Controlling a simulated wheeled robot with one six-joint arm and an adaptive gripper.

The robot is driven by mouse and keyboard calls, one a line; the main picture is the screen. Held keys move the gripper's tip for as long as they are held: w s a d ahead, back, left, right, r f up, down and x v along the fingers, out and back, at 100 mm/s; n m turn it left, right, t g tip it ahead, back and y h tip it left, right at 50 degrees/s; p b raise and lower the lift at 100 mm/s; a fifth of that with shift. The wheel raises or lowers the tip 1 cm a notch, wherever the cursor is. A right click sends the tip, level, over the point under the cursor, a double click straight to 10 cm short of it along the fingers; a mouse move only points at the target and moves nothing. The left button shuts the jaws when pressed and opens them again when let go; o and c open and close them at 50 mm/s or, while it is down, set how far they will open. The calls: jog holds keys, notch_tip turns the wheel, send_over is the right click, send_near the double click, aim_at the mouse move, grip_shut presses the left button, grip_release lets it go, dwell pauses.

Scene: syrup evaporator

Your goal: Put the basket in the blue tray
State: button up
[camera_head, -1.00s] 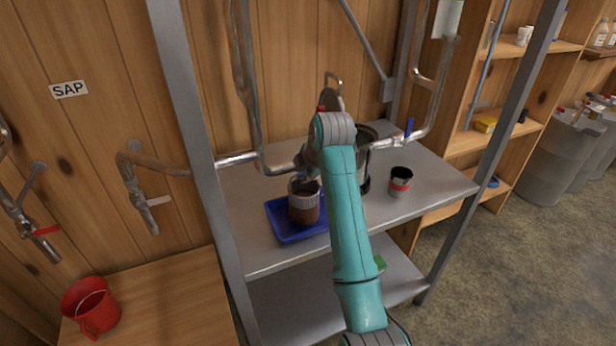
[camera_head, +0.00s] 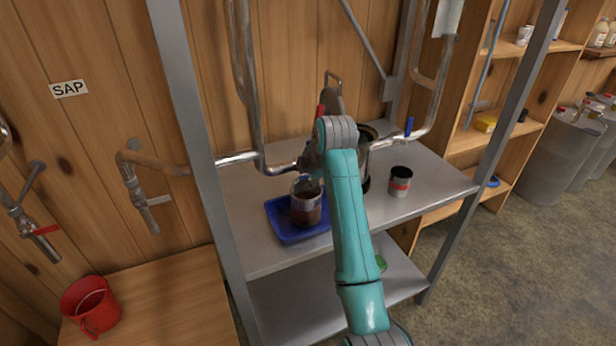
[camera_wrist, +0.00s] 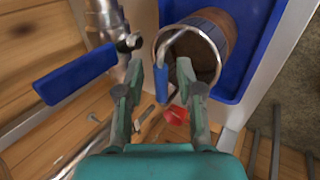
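The basket (camera_head: 306,209), a round brown container with a pale rim, stands inside the blue tray (camera_head: 281,235) on the metal table. The wrist view shows its metal rim and dark inside (camera_wrist: 197,46), with the tray (camera_wrist: 262,75) under and beside it. My gripper (camera_wrist: 161,72) is over the near edge of the basket, its two fingers apart. A blue handle grip (camera_wrist: 155,84) shows between the fingers, with visible space on either side. In the head view my gripper is small and dark above the basket, partly hidden by my arm.
Metal pipes (camera_head: 238,158) run close behind the basket. A blue lever (camera_wrist: 74,75) is left of my gripper in the wrist view. A dark cup with a red band (camera_head: 400,183) stands right on the table (camera_head: 428,190). A red bucket (camera_head: 91,306) is at lower left.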

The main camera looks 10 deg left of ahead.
jog(key=v, duration=1.1)
jog(key=shift+s+r, duration=0.15)
jog(key=shift+r, duration=0.2)
jog(key=shift+d, duration=0.15)
